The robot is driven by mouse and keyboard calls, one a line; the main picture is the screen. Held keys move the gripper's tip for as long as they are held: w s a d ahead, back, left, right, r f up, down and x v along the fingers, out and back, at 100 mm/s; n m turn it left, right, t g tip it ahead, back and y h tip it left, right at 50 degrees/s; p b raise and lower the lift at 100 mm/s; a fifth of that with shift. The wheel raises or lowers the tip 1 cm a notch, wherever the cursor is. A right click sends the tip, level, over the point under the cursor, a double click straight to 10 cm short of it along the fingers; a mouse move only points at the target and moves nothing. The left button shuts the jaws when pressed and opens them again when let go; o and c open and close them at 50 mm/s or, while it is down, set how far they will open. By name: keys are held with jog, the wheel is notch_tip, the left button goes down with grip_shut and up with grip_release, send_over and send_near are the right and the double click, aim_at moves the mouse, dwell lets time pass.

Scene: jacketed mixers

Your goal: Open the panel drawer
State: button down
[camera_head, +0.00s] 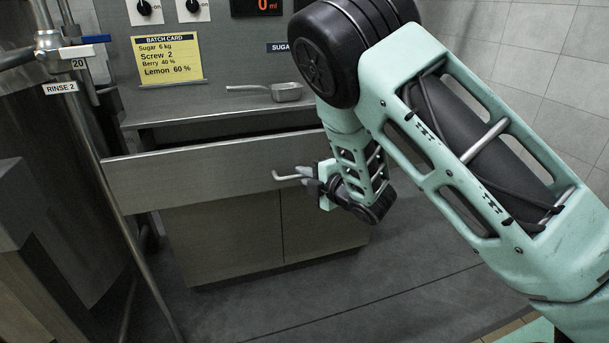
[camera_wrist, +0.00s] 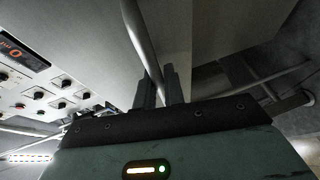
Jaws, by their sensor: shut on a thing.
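The panel drawer (camera_head: 200,176) is a wide grey metal front below the control panel. It stands out from the cabinet, with a dark gap above its top edge. Its bar handle (camera_head: 286,177) is at the right part of the front. My gripper (camera_head: 312,178) is at the handle, shut on it. In the wrist view, the handle bar (camera_wrist: 140,38) runs down to between the two dark fingers of my gripper (camera_wrist: 160,85). My gripper and wrist hide the handle's right part.
A metal scoop (camera_head: 285,91) lies on the shelf above the drawer, below a yellow batch card (camera_head: 168,59). A pole and pipes labelled RINSE 2 (camera_head: 61,88) stand at the left. Closed cabinet doors (camera_head: 235,240) are below. The floor (camera_head: 330,300) in front is clear.

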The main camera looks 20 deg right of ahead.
jog(key=c, duration=1.8)
grip_release()
jog(key=shift+o, duration=0.2)
jog(key=p+v, duration=1.1)
jog(key=v, duration=0.6)
jog(key=shift+p, duration=0.3)
jog(key=shift+s+d+r, duration=0.1)
